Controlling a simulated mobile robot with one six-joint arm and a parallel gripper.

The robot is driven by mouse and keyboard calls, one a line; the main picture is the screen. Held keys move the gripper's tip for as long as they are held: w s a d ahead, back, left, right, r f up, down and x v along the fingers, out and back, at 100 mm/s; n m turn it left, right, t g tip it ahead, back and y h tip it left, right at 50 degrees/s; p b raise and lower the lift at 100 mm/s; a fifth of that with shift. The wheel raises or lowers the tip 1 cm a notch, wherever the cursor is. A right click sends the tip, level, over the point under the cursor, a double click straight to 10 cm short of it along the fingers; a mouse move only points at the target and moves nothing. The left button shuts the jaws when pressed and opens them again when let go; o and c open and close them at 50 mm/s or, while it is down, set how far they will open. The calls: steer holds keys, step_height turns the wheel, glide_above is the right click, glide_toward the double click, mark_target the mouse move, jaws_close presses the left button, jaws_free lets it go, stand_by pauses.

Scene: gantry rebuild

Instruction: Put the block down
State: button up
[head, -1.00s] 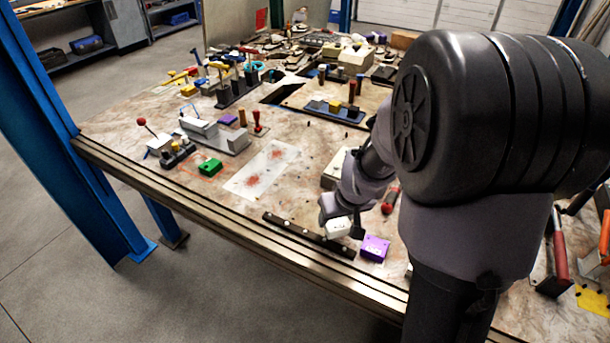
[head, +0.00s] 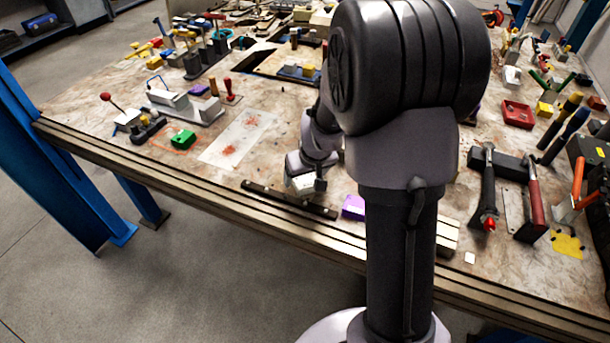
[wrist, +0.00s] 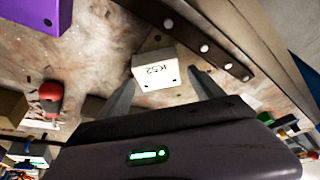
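A small white block (wrist: 157,72) marked K52 sits between the two fingertips of my gripper (wrist: 160,73) in the wrist view. In the head view the white block (head: 302,182) shows under my gripper (head: 307,183), just behind the dark bar near the table's front edge. I cannot tell whether its underside touches the table (head: 215,185).
A dark bar with pale dots (head: 288,200) lies along the front edge, close to the block. A purple block (head: 353,207) is to the right, partly hidden by my arm. A green block (head: 183,139) and a white sheet with red marks (head: 236,138) lie to the left.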

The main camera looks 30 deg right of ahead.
steer(key=shift+r, duration=0.1)
steer(key=s+a+r+p, duration=0.3)
steer(key=s+r, duration=0.1)
steer(key=r, duration=0.5)
steer(key=s+a+r+p, duration=0.2)
steer(key=s+a+r, duration=0.2)
steer(key=r, duration=0.5)
steer(key=s+a+r+m+y, duration=0.1)
steer(key=s+a+r, duration=0.1)
steer(key=s+a, duration=0.3)
steer(key=s+a+r+m+t+y, duration=0.1)
steer(key=s+a+r+m, duration=0.1)
steer(key=s+a, duration=0.4)
steer(key=s+r, duration=0.1)
steer(key=s, duration=0.3)
steer(key=shift+s+r+y, duration=0.25)
steer(key=shift+s+y, duration=0.05)
steer(key=shift+d, duration=0.1)
